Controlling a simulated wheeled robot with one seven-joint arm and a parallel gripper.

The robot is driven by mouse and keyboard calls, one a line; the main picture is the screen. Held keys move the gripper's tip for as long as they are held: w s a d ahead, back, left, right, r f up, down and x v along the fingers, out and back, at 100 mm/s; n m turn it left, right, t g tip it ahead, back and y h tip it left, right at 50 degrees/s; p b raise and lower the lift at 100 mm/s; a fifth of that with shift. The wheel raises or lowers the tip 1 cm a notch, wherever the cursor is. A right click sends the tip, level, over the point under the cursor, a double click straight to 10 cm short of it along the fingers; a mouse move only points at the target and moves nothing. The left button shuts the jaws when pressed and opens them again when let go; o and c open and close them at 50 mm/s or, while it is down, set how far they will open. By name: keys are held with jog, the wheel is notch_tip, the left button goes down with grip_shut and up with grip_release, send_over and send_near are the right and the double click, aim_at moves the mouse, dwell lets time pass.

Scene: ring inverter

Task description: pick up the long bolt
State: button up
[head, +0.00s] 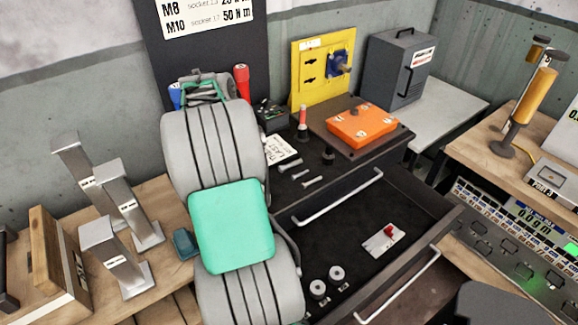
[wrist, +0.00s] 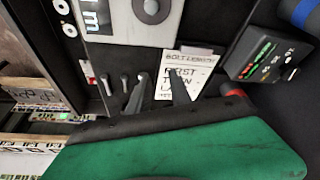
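Several bolts lie side by side on the dark bench top in the head view. The one nearest the drawer (head: 312,182) looks the longest, with another bolt (head: 290,165) nearer the note. In the wrist view, a bolt (wrist: 107,85) lies left of a second bolt (wrist: 125,83), both left of my fingers; which is the long one is hard to tell there. My gripper (wrist: 159,86) is open and empty, its two dark fingers apart over the bench near the note. The left finger may hide part of a bolt. In the head view my arm hides the gripper.
An orange block (head: 362,127) on a dark plate and a yellow panel (head: 322,72) stand behind. An open drawer (head: 345,225) in front holds a card and round parts. A small device with lights (wrist: 268,55) is right of the note.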

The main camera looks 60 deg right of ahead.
aim_at(293, 163)
jog(key=s+d+f+m, duration=0.1)
jog(key=s+d, duration=0.1)
jog(key=s+d+f+m+g, duration=0.1)
jog(key=s+d, duration=0.1)
jog(key=d, duration=0.1)
jog(key=s+d+f+m, duration=0.1)
jog(key=s+d, duration=0.1)
jog(key=d, duration=0.1)
jog(key=shift+s+m, duration=0.35)
jog(key=shift+m, duration=0.05)
jog(key=x, duration=0.2)
jog(key=p+x, duration=0.1)
jog(key=x, duration=0.2)
jog(key=d+x, duration=0.1)
jog(key=x, duration=0.1)
jog(key=shift+s+p, duration=0.4)
jog(key=shift+f, duration=0.2)
jog(key=shift+f, duration=0.1)
jog(key=shift+c, duration=0.3)
grip_shut()
jog(key=shift+a+f, duration=0.1)
